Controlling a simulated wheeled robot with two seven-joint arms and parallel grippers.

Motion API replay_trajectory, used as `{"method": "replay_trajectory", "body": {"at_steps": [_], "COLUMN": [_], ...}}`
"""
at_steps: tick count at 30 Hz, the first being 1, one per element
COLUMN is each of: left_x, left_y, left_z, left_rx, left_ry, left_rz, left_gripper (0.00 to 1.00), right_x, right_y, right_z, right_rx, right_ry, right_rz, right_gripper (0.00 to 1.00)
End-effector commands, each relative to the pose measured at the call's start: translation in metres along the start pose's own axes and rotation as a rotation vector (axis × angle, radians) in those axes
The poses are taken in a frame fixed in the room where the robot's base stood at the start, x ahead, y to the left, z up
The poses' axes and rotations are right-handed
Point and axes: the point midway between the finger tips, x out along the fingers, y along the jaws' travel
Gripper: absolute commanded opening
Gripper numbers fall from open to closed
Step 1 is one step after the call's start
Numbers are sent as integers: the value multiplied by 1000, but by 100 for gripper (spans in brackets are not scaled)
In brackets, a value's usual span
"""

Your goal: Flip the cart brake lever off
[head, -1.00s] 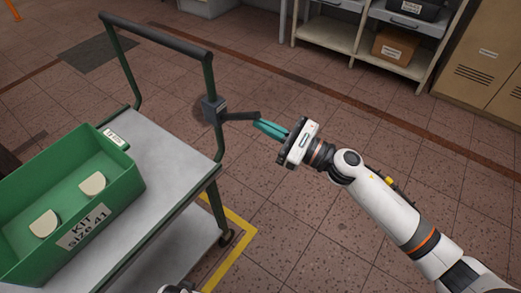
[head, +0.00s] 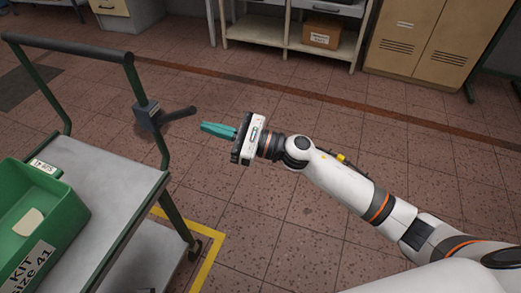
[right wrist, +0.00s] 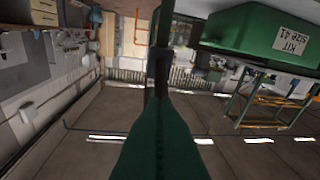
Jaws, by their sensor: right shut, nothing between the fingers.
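The cart's brake lever (head: 178,115) is a dark bar in the head view. It sticks out to the right and slightly up from a dark block (head: 147,114) on the cart's green post. My right gripper (head: 204,128) has teal fingers, shut and empty. Its tips are just right of and below the lever's free end, with a small gap in the picture. In the right wrist view the shut fingers (right wrist: 165,140) point at what looks like the dark block (right wrist: 159,62); the lever is not clear there. My left gripper is not in view.
The grey cart top (head: 110,178) carries a green bin (head: 62,218) labelled KIT SIZE 41, with a pale piece in it. The bin also shows in the right wrist view (right wrist: 235,30). Shelving (head: 285,42) and tan lockers (head: 425,40) stand at the back. Tiled floor around my arm is clear.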

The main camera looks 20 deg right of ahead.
Motion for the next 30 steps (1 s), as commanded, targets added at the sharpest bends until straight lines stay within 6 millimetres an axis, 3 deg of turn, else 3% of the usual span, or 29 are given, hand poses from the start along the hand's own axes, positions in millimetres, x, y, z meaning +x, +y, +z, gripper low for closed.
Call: {"method": "replay_trajectory", "body": {"at_steps": [5,12,18,30], "left_x": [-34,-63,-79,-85], "left_y": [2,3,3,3], "left_z": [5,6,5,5], "left_rx": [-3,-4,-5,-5], "left_ry": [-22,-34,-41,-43], "left_rz": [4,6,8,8], "left_gripper": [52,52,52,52], "right_x": [-7,-66,-95,-104], "right_y": [3,2,2,2], "right_z": [12,13,13,12], "right_rx": [0,3,2,1], "right_ry": [-3,-5,-3,-2], "right_rz": [0,2,0,-1], "right_gripper": [0,0,0,0]}}
